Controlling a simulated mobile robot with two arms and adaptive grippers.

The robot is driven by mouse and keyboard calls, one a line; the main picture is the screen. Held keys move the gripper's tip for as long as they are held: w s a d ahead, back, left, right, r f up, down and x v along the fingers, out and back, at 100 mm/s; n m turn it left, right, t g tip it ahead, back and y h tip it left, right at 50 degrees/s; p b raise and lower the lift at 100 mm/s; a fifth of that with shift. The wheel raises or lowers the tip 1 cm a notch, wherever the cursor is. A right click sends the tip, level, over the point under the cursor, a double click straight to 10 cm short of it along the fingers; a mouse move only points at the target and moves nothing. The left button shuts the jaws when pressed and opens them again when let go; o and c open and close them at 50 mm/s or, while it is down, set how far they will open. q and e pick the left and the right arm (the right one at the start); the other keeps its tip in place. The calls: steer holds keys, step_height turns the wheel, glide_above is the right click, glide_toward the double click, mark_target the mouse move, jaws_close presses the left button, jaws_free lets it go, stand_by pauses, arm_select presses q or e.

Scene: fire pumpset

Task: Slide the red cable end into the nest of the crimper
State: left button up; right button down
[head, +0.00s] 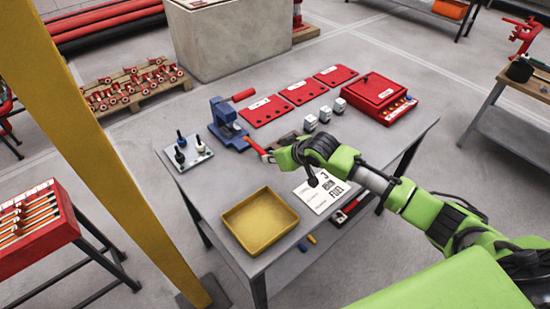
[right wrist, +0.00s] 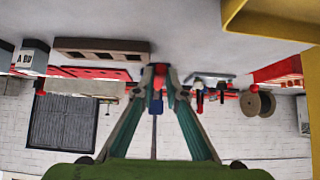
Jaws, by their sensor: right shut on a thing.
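The blue crimper (head: 227,126) with a red handle (head: 243,95) stands on the grey table, toward its far left. My right gripper (head: 270,156) is shut on the red cable end (head: 257,147), just right of and in front of the crimper. The red cable end points up-left toward the crimper's base; whether it touches or enters the nest cannot be told. In the right wrist view, the fingers (right wrist: 159,80) close around the red end (right wrist: 160,70), with blue crimper parts (right wrist: 155,104) behind. My left gripper is not in view.
A yellow tray (head: 229,225) lies at the table's near left. A plate with black posts (head: 184,152) stands left of the crimper. Red panels (head: 300,92), small white blocks (head: 325,114) and a red box (head: 376,92) sit farther back.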

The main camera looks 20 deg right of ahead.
mark_target(254, 144)
steer(key=b+x, duration=0.2)
steer(key=x, duration=0.3)
steer(key=shift+w+r+b, duration=0.1)
steer(key=shift+r+b, duration=0.15)
steer(key=shift+b, duration=0.15)
steer(key=shift+w+a+f, duration=0.1)
steer(key=shift+w+a, duration=0.15)
steer(key=shift+w, duration=0.4)
steer(key=shift+w+f, duration=0.1)
steer(key=shift+w, duration=0.05)
stand_by(0.6)
steer(key=shift+w+a+b, duration=0.3)
steer(key=shift+w+b, duration=0.25)
steer(key=shift+w, duration=0.3)
steer(key=shift+w+a+b, duration=0.35)
steer(key=shift+w+b, duration=0.25)
steer(key=shift+w, duration=0.25)
steer(key=shift+w+a+b, duration=0.3)
steer(key=shift+w+b, duration=0.25)
steer(key=shift+w, duration=0.25)
steer(key=shift+w+a, duration=0.1)
steer(key=shift+w, duration=0.1)
steer(key=c, duration=2)
jaws_free()
steer(key=shift+o, duration=0.2)
